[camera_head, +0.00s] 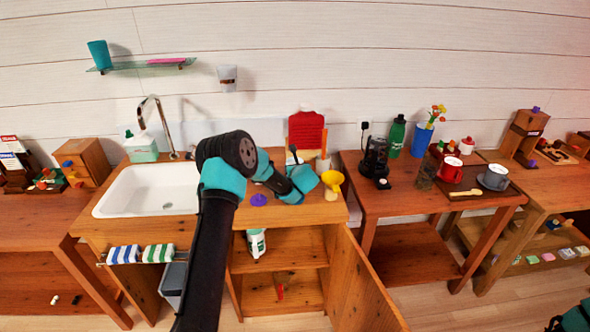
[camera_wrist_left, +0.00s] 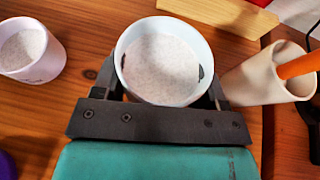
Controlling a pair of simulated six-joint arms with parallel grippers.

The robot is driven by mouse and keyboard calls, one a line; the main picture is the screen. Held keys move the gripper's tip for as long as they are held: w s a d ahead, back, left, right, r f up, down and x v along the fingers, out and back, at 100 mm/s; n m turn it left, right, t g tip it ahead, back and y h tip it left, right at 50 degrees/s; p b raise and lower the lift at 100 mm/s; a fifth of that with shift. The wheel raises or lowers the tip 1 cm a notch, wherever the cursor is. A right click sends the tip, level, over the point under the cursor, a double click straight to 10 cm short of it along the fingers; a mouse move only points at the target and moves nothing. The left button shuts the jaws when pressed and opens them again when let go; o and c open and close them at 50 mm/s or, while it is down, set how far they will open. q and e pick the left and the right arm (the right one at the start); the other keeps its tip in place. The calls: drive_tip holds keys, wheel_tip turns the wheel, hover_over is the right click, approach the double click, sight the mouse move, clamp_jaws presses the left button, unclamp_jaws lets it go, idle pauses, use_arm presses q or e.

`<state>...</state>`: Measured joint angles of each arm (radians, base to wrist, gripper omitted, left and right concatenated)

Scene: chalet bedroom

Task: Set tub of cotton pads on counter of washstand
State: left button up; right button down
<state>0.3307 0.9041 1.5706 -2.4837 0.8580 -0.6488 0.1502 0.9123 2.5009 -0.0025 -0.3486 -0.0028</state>
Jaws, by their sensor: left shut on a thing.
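My left gripper (camera_wrist_left: 160,92) is shut on a round white tub (camera_wrist_left: 163,99) with pale, speckled contents, seen from above in the left wrist view. The tub is over the brown wood of the washstand counter (camera_head: 312,212); I cannot tell whether it touches the wood. In the head view my left arm reaches over the counter right of the sink and hides most of the gripper and tub. A second, similar white tub (camera_wrist_left: 32,58) stands apart to the left in the wrist view.
A beige cup (camera_wrist_left: 262,80) with an orange handle stands close right of the held tub. A purple object (camera_head: 258,200) lies near the counter's front, and a yellow funnel-shaped thing (camera_head: 332,178) stands to its right. The white sink (camera_head: 150,190) is left. A cabinet door (camera_head: 360,285) hangs open below.

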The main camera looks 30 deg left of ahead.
use_arm(q)
drive_tip(key=o, duration=1)
drive_tip(key=shift+f, duration=0.1)
drive_tip(key=shift+r, duration=0.2)
drive_tip(key=v, duration=1.2)
